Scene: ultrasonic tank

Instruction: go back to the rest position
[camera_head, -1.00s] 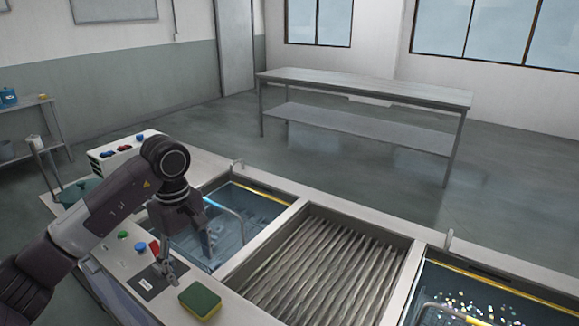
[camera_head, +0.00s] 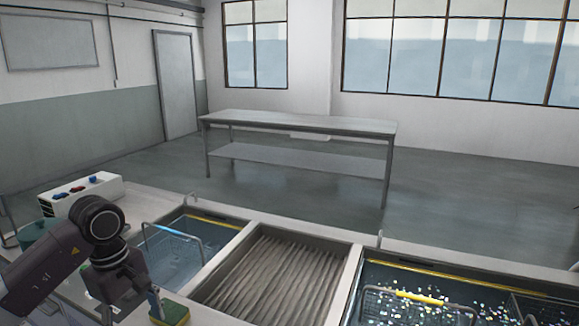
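My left arm comes in from the lower left. Its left gripper (camera_head: 130,308) points down over the front ledge of the tank unit, just left of the yellow and green sponge (camera_head: 172,313). Its fingertips are small and partly cut off by the bottom edge, so I cannot tell whether it is open or shut. I see nothing clearly held in it. My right gripper is not in view.
The left tank (camera_head: 215,236) holds a wire basket (camera_head: 172,238). A ribbed drain section (camera_head: 270,275) lies in the middle. The right tank (camera_head: 440,270) holds another basket (camera_head: 415,296) among bright specks. A control box (camera_head: 85,190) stands behind my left arm; a metal table (camera_head: 300,124) stands beyond.

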